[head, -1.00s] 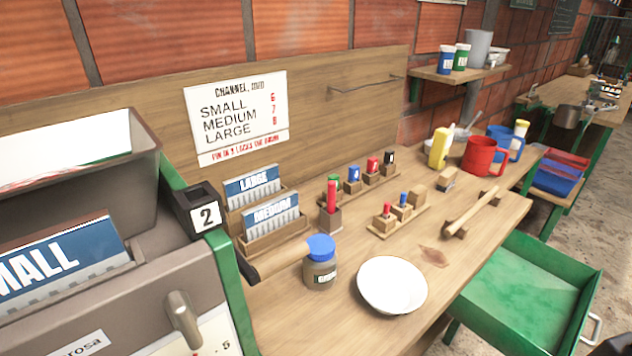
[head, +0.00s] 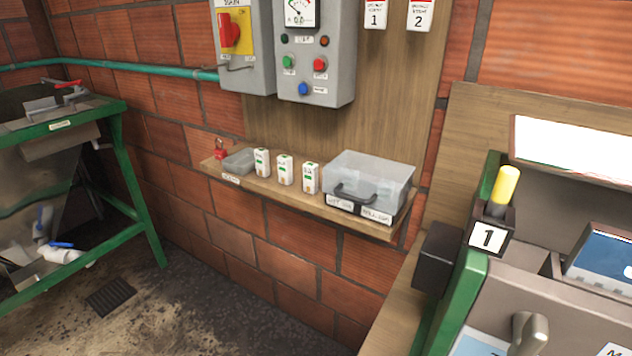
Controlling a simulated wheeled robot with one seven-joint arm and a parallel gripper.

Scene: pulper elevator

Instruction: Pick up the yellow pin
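The yellow pin (head: 503,187) stands nearly upright at the right of the head view. Its yellow grip is on top, and a short grey shank below it goes down into a dark holder (head: 500,216) marked with a white "1" plate (head: 487,237). The lower end of the pin is hidden inside the holder. The holder sits at the left end of the grey machine (head: 570,305), by its green side frame. My gripper is not in view.
A wall shelf (head: 300,192) holds a clear case (head: 368,178), several small white boxes, a grey tray and a red padlock. Grey electrical boxes (head: 318,60) hang above it. A green-framed steel hopper (head: 50,180) stands left. Open floor lies between.

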